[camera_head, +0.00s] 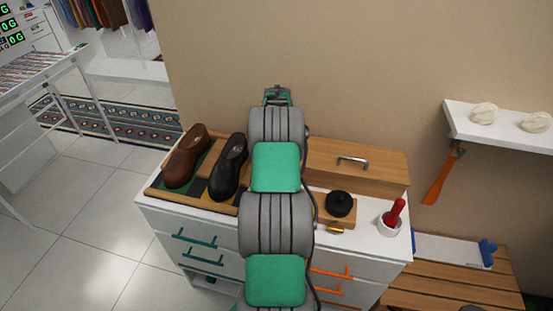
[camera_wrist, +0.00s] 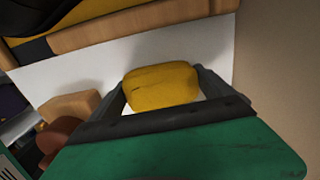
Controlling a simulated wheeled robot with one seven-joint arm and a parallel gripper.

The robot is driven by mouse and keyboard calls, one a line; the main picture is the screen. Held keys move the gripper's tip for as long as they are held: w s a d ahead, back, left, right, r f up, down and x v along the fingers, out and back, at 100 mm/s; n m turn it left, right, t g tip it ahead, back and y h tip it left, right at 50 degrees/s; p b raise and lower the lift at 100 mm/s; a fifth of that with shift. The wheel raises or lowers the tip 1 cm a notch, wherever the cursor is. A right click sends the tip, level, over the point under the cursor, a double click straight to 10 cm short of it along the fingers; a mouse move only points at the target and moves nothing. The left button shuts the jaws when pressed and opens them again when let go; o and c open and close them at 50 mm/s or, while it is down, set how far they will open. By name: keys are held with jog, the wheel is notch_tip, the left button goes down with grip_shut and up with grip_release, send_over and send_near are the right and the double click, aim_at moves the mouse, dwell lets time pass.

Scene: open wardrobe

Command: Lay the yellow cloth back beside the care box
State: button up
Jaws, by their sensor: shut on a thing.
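The yellow cloth (camera_wrist: 160,84) is a thick folded pad between the two fingers of my gripper (camera_wrist: 164,94) in the wrist view. My gripper is shut on it, one finger at each side. The cloth is over the white cabinet top (camera_wrist: 58,78); I cannot tell whether it touches it. The care box seems to be the wooden box (camera_head: 338,158) with a metal handle, at the back of the cabinet in the head view. My arm hides the cloth and the gripper fingers there.
A wooden-edged tray (camera_head: 191,201) holds a brown shoe (camera_head: 187,157) and a black shoe (camera_head: 229,168). A round black tin (camera_head: 339,203) and a white cup (camera_head: 389,223) with a red-handled thing stand at the right. The wall (camera_wrist: 275,75) is close in the wrist view.

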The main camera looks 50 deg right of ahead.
jog(key=shift+f, duration=0.2)
jog(key=o, duration=1)
notch_tip(320, 180, up, 12)
jog(key=b, duration=0.3)
jog(key=w+a+r+n+t, duration=0.1)
jog(key=w+a+r+n, duration=0.2)
jog(key=a, duration=0.5)
jog(key=w+a+r+n+h, duration=0.1)
jog(key=a+r+n, duration=0.2)
jog(key=a+n, duration=0.4)
jog(key=w+a+r+n+t, duration=0.1)
jog(key=w+a+r+n, duration=0.15)
jog(key=a, duration=0.65)
jog(key=s+a+f+n, duration=0.1)
jog(key=s+a+n, duration=0.3)
jog(key=a+n, duration=0.2)
jog(key=s+a+f+n+t, duration=0.1)
jog(key=s+a+n, duration=0.3)
jog(key=a, duration=0.6)
jog(key=s+a+f+n+t, duration=0.1)
jog(key=s+a+n, duration=0.4)
jog(key=a+n, duration=0.2)
jog(key=shift+s+a+f+n+y, duration=0.1)
jog(key=shift+a+f+n+y, duration=0.1)
jog(key=shift+n, duration=0.3)
jog(key=shift+a+f+n+y, duration=0.1)
jog(key=shift+a+n, duration=0.1)
jog(key=shift+n, duration=0.25)
